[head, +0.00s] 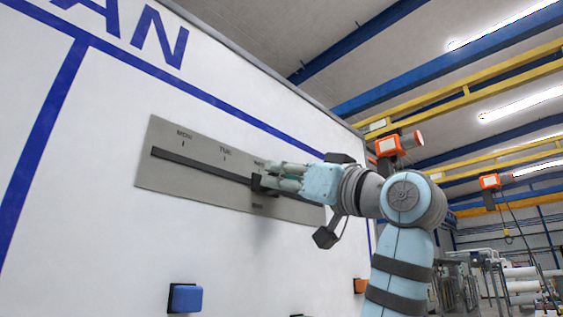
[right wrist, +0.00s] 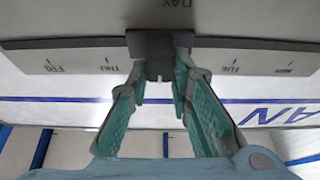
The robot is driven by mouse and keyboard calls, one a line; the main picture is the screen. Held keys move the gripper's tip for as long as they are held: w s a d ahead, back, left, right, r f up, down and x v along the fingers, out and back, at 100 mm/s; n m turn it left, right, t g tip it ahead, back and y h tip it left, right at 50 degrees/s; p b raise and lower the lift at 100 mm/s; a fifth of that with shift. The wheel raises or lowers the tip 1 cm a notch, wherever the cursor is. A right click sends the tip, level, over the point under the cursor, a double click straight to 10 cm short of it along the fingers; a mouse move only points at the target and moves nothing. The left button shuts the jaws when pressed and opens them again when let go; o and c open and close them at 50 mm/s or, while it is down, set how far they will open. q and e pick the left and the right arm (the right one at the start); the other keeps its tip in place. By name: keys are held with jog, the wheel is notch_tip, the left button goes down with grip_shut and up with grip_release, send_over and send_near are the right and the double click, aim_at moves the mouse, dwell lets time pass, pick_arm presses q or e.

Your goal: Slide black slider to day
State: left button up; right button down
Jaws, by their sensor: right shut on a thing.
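The black slider (right wrist: 151,43) sits on the long dark slot of a grey panel (head: 160,195) on the white board. My right gripper (head: 268,180) reaches it from the right, and its fingers hide most of the slider in the head view. In the right wrist view my right gripper (right wrist: 160,66) is shut on the slider, with a teal finger on each side. The slider stands between the THU mark (right wrist: 106,64) and the TUE mark (right wrist: 232,69), around the middle mark, which is largely hidden. My left gripper is not in view.
A blue button (head: 185,298) sticks out of the board below the panel, and an orange one (head: 360,286) is farther right. The slot (head: 195,162) left of the slider is clear. Blue lines and lettering mark the board.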

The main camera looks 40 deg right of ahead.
jog(key=d+p, duration=0.1)
jog(key=d, duration=0.5)
jog(key=shift+w+d, duration=0.15)
jog(key=shift+w, duration=0.25)
jog(key=c, duration=1.4)
grip_release()
jog(key=shift+c, duration=0.2)
